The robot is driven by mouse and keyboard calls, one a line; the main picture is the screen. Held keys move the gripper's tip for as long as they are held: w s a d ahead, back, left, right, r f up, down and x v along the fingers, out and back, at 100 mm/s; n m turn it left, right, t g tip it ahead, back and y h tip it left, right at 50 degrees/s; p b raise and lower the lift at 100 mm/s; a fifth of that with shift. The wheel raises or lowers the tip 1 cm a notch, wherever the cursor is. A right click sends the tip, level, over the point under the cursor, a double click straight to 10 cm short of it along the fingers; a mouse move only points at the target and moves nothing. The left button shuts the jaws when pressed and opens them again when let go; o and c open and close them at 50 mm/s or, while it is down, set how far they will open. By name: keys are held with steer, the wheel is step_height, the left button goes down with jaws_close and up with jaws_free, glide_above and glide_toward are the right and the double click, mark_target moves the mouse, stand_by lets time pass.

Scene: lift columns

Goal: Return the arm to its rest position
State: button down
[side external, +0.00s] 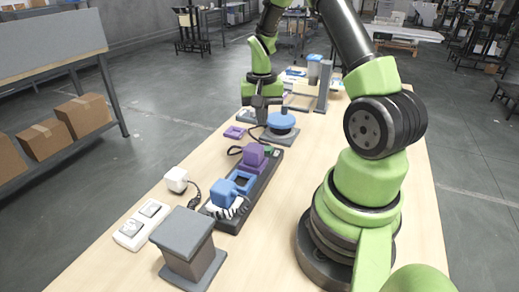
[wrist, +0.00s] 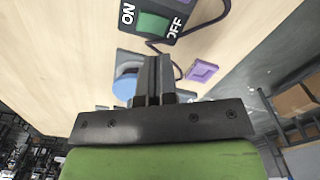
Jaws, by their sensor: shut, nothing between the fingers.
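My gripper (side external: 262,112) hangs pointing down over the far half of the wooden table, just left of a round blue knob on a grey base (side external: 281,121). Its two fingers (wrist: 154,62) are together and empty in the wrist view. The blue knob (wrist: 127,88) shows partly behind the fingers there. I cannot tell whether the fingertips touch anything.
A black power strip (side external: 234,221) holds purple (side external: 253,155) and blue (side external: 225,194) plugs. Its green switch (wrist: 152,25) shows in the wrist view. A grey column (side external: 188,243) stands in front, another (side external: 323,85) behind. A purple frame (side external: 234,132) and white plug (side external: 176,179) lie left.

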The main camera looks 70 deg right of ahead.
steer(key=a+r+n+t, duration=0.3)
steer(key=a+r, duration=0.8)
steer(key=r, duration=0.2)
steer(key=s+a+r+n+t+y, duration=0.2)
steer(key=s+a+r+n+t, duration=0.2)
steer(key=s+a+r, duration=0.3)
steer(key=s+a+n, duration=0.1)
steer(key=s+a, duration=0.2)
steer(key=a, duration=0.1)
steer(key=shift+s+a, duration=0.15)
steer(key=shift+s, duration=0.25)
